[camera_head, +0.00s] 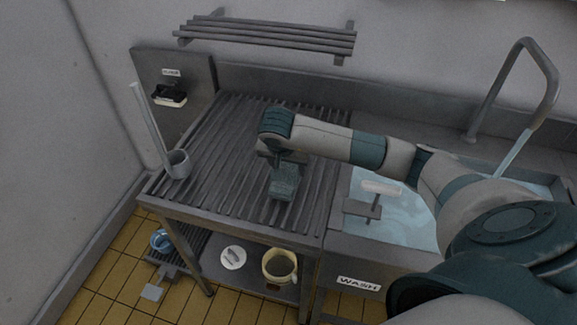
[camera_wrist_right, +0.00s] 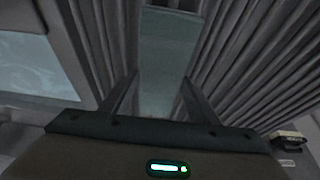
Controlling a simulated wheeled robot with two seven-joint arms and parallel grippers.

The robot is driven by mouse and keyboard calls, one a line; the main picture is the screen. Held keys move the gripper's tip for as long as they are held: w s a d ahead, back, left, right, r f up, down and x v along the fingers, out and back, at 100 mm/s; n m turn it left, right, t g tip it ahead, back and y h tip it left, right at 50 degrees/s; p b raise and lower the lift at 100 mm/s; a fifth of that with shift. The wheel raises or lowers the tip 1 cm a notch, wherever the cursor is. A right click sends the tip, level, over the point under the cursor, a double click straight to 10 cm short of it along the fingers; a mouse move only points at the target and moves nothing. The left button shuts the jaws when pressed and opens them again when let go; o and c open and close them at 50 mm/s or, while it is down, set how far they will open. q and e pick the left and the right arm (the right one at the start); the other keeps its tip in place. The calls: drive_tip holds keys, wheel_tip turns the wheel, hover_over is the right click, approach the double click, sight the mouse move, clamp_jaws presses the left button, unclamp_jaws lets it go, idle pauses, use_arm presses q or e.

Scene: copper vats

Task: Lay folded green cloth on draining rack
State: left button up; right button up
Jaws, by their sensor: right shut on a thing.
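The folded green cloth (camera_head: 285,183) hangs from my right gripper (camera_head: 286,163) over the front right part of the slatted draining rack (camera_head: 215,150). In the right wrist view the cloth (camera_wrist_right: 168,50) is a flat grey-green strip between the two fingers of the right gripper (camera_wrist_right: 158,100), with the rack slats (camera_wrist_right: 240,55) behind it. The right gripper is shut on the cloth. I cannot tell whether the cloth's lower end touches the slats. My left gripper is not in view.
The water-filled sink (camera_head: 400,222) with a tall tap (camera_head: 548,85) lies right of the rack. A grey cup (camera_head: 178,164) with a long rod stands at the rack's left edge. A bucket (camera_head: 279,266) is on the lower shelf.

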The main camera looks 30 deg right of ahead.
drive_tip(key=o, duration=1.2)
drive_tip(key=shift+r, duration=0.1)
drive_tip(key=shift+r, duration=0.1)
drive_tip(key=shift+s+a+r, duration=0.1)
drive_tip(key=shift+a+r, duration=0.05)
drive_tip(key=shift+r, duration=0.1)
drive_tip(key=b+v, duration=0.1)
drive_tip(key=v, duration=1)
drive_tip(key=shift+b, duration=0.4)
